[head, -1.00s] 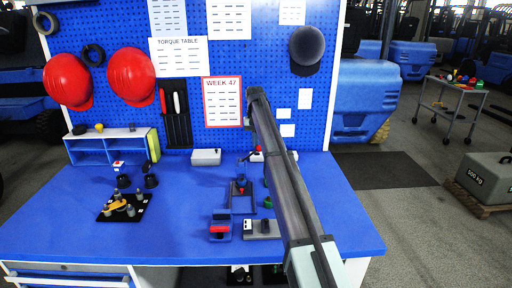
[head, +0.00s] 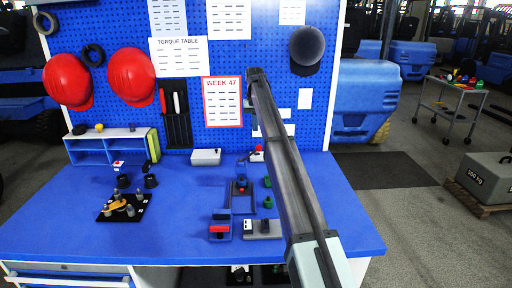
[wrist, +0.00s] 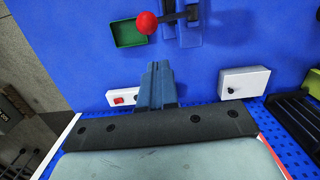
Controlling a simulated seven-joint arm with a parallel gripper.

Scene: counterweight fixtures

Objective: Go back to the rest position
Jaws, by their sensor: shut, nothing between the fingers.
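My gripper shows in the wrist view (wrist: 157,82), its two fingers together with nothing between them. It hangs above the blue workbench (head: 60,215), apart from everything on it. In the head view my arm reaches from the bottom right up toward the pegboard, and the fingers cannot be made out there.
A grey-white box with a dark knob (wrist: 244,82) stands near the pegboard (head: 232,55). A black plate with pegs (head: 125,208) lies at the left of the bench. A blue shelf (head: 108,148) stands at the back left. The bench's front left is clear.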

